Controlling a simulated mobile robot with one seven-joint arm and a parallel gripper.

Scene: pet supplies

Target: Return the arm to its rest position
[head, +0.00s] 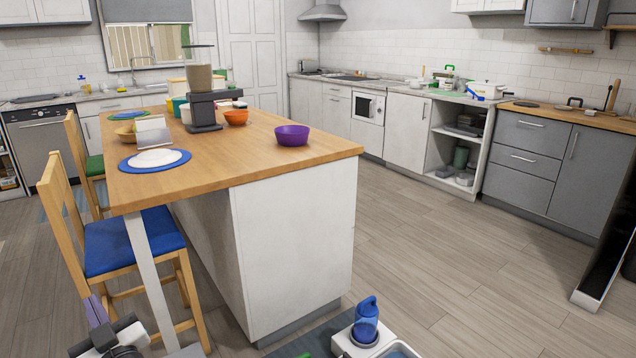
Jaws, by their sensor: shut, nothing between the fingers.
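My gripper (97,311) shows at the lower left edge of the head view, in front of the wooden chair with the blue seat. Its narrow purple-grey fingers point up and are together, with nothing seen between them. The dark and white part of my arm (112,342) below it is cut off by the bottom of the picture. The rest of the arm is hidden.
A wooden-topped island (215,160) holds a purple bowl (292,135), an orange bowl (236,117) and a dark appliance (204,110). A blue-seated chair (130,240) stands close by. A blue bottle (366,318) stands at bottom centre. Floor (450,270) is clear on the right.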

